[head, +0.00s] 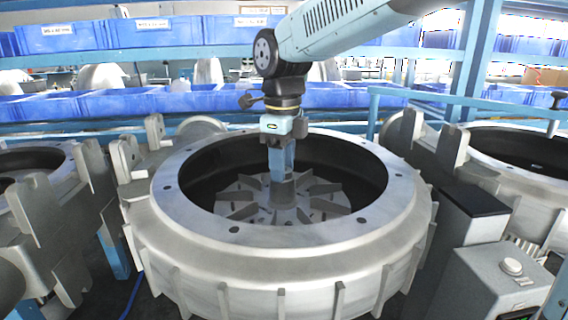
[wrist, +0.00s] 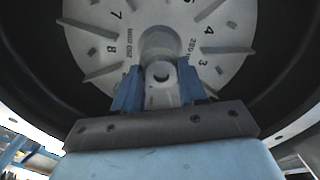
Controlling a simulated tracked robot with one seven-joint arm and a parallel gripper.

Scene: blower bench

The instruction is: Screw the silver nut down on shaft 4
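My gripper (head: 281,172) points straight down into the middle of the open round housing, above the impeller (head: 240,200). In the wrist view its two blue fingers (wrist: 158,80) stand apart, one on each side of a grey cylindrical piece (wrist: 160,48) at the impeller's centre. A round part with a dark hole (wrist: 160,73) shows between the fingers. I cannot tell whether this is the silver nut or the shaft end, or whether the fingers press on it. The impeller (wrist: 215,35) also shows in the wrist view, with numbers between its vanes. No label names shaft 4.
The grey housing (head: 290,238) has a wide flanged rim with bolt holes and surrounds my gripper. Similar housings stand at left (head: 30,160) and right (head: 520,150). A control box with a button (head: 490,280) is at front right. Blue bins (head: 60,108) line the back.

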